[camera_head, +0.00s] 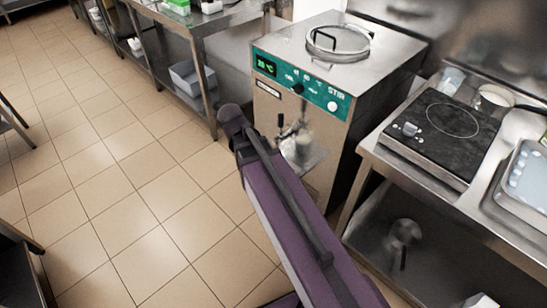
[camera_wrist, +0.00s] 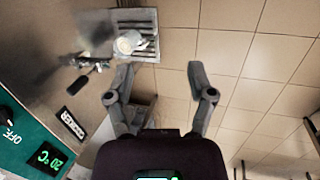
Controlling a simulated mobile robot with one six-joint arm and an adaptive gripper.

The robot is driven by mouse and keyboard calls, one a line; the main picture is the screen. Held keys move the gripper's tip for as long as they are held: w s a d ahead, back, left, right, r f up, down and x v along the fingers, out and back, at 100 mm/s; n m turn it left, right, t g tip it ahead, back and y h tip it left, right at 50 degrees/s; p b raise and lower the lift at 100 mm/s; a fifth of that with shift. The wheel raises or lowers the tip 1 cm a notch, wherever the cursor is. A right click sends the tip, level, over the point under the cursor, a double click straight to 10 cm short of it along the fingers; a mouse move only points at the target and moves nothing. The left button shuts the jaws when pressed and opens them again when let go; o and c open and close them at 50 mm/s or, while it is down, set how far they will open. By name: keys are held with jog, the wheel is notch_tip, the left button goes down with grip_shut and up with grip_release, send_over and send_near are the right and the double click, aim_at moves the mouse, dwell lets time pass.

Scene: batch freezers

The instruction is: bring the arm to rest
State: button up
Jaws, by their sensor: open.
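My arm, purple with dark joints, reaches up from the lower right in the head view, in front of the batch freezer (camera_head: 315,75). My gripper is hidden in the head view. In the wrist view my gripper (camera_wrist: 160,80) is open, its two fingers apart with floor tiles between them and nothing held. The freezer's green panel (camera_wrist: 25,140) shows at the left of the wrist view. Its spout area and a slatted drip tray (camera_wrist: 145,27) are near the upper middle, with a light round container (camera_wrist: 128,42) on the tray. The gripper is apart from these.
A steel counter (camera_head: 455,205) at the right bears a black induction hob (camera_head: 440,130), a small pot (camera_head: 495,98) and a tray (camera_head: 527,180). A steel shelf table (camera_head: 205,60) stands at the back left. The tiled floor (camera_head: 110,190) at the left is clear.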

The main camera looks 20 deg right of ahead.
jog(key=shift+r, duration=0.1)
jog(key=s+a+r+m+y+p, duration=0.3)
jog(key=s+a+r+p, duration=0.1)
jog(key=r+p, duration=0.1)
jog(key=shift+s+r+m+p, duration=0.25)
jog(key=shift+m+p, duration=0.05)
jog(key=shift+p, duration=0.45)
